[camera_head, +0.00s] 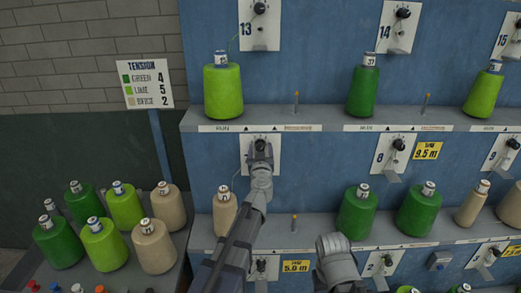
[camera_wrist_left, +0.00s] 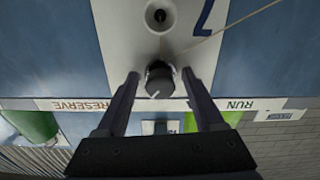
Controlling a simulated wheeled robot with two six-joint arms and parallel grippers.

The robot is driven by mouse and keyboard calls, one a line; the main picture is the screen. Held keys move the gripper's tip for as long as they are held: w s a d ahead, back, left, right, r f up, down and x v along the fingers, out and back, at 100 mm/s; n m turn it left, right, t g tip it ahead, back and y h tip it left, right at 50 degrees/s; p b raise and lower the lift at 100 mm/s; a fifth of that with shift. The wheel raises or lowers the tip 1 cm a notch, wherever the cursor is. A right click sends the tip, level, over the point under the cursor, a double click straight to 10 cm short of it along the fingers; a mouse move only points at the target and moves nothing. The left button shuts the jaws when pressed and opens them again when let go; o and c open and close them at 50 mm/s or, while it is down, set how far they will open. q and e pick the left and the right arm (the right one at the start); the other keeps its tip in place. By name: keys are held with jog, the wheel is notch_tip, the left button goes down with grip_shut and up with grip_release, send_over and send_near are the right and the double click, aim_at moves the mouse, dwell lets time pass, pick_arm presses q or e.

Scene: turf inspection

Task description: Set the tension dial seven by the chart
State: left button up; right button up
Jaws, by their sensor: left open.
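The dial seven (camera_wrist_left: 160,80) is a dark round knob with a pale mark near its lower edge in the left wrist view. It sits on a white plate (camera_wrist_left: 205,40) bearing a 7. My left gripper (camera_head: 262,150) is at this plate; in the wrist view its open fingers (camera_wrist_left: 160,85) stand on either side of the knob, contact unclear. The tension chart (camera_head: 146,84) lists green 4, lime 5 and a beige entry 2. A beige cone (camera_head: 224,212) stands below left of the plate. A grey part of my right arm (camera_head: 337,262) shows low; its fingers are unclear.
A shelf (camera_head: 330,118) labelled run and reserve runs above the dial and carries a lime cone (camera_head: 222,88) and a green cone (camera_head: 362,88). Dial 8 (camera_head: 398,145) is to the right. Several spare cones stand on a bench (camera_head: 150,278) at lower left.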

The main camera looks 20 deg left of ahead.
pick_arm(q)
grip_shut()
dwell(0.6)
